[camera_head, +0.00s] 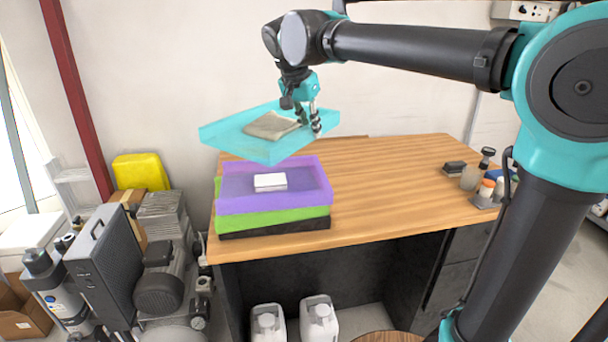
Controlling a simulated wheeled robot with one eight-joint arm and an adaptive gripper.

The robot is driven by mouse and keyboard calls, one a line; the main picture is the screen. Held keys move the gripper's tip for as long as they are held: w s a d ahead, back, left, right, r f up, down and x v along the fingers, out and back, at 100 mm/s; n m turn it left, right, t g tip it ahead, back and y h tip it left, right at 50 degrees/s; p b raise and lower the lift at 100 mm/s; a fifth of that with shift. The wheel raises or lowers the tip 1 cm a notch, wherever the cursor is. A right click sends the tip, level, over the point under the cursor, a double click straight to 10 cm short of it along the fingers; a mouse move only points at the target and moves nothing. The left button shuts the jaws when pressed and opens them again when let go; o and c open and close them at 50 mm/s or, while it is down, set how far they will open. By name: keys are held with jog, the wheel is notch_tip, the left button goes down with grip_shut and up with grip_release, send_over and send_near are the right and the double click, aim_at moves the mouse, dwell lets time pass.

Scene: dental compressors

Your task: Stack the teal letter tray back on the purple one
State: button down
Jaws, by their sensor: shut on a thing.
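The teal letter tray (233,146) is held in the air above and slightly behind the purple tray, apart from it and a little tilted. A folded greyish-brown cloth (272,126) lies in it. My gripper (308,126) is shut on the teal tray at its right side. The purple letter tray (275,202) lies on top of a green tray (275,219) and a black tray (275,230) at the table's left front. A small white box or pad (270,182) lies in the purple tray.
The wooden table (395,180) is clear in the middle. Small bottles and a stamp-like item (487,158) stand at its right edge, beside a dark block (454,168). Compressor equipment (103,262) stands on the floor at left. White jugs (319,318) stand under the table.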

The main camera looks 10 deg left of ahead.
notch_tip(320, 180, down, 14)
jog(key=shift+f, duration=0.1)
dwell(0.4)
jog(key=c, duration=1.5)
grip_release()
